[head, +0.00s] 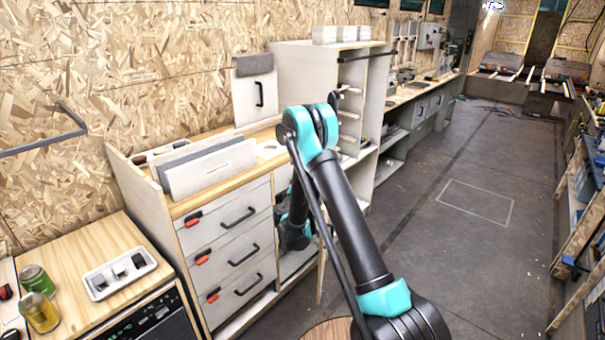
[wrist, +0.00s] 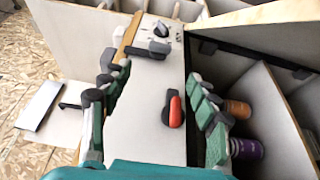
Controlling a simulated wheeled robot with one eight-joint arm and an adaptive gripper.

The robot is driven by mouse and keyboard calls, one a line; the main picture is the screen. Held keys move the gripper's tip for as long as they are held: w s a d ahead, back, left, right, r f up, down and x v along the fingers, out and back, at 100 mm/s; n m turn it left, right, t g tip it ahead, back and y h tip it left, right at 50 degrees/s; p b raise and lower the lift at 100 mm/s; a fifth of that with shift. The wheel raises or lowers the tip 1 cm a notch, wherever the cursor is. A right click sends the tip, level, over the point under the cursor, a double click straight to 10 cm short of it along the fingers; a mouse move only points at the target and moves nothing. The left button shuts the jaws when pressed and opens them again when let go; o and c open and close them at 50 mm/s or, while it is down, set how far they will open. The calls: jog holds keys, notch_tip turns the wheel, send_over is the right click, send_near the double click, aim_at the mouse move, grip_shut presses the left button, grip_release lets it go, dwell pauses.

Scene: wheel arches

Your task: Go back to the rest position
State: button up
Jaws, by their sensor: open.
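My arm reaches forward in the head view, and its far end bends down beside the drawer cabinet (head: 223,230). My gripper is mostly hidden there behind the cabinet and arm links. In the wrist view my gripper (wrist: 160,78) is open, with one dark and green finger on each side. Nothing is held between the fingers. A pale panel with a red latch (wrist: 174,112) lies behind the gap between them; I cannot tell whether the fingers touch it.
In the wrist view an orange can (wrist: 238,108) and a purple can (wrist: 247,149) stand in a compartment at right. In the head view a tall shelf unit (head: 300,75) stands behind my arm. The grey floor (head: 470,150) at right is clear.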

jog(key=s+d+r+m+g, duration=0.3)
jog(key=s+d+m+g, duration=0.1)
jog(key=s+d, duration=0.4)
jog(key=s+d+r+m+g, duration=0.4)
jog(key=s+d, duration=0.3)
jog(key=s, duration=0.3)
jog(key=s+a+f+m+g+y, duration=0.2)
jog(key=s+y, duration=0.1)
jog(key=s, duration=1.1)
jog(key=s+a+f+m+g+y, duration=0.2)
jog(key=s+a+f+m+y, duration=0.1)
jog(key=s, duration=1.1)
jog(key=shift+s+y, duration=0.4)
jog(key=shift+y, duration=0.1)
jog(key=shift+f, duration=0.1)
jog(key=shift+c, duration=0.2)
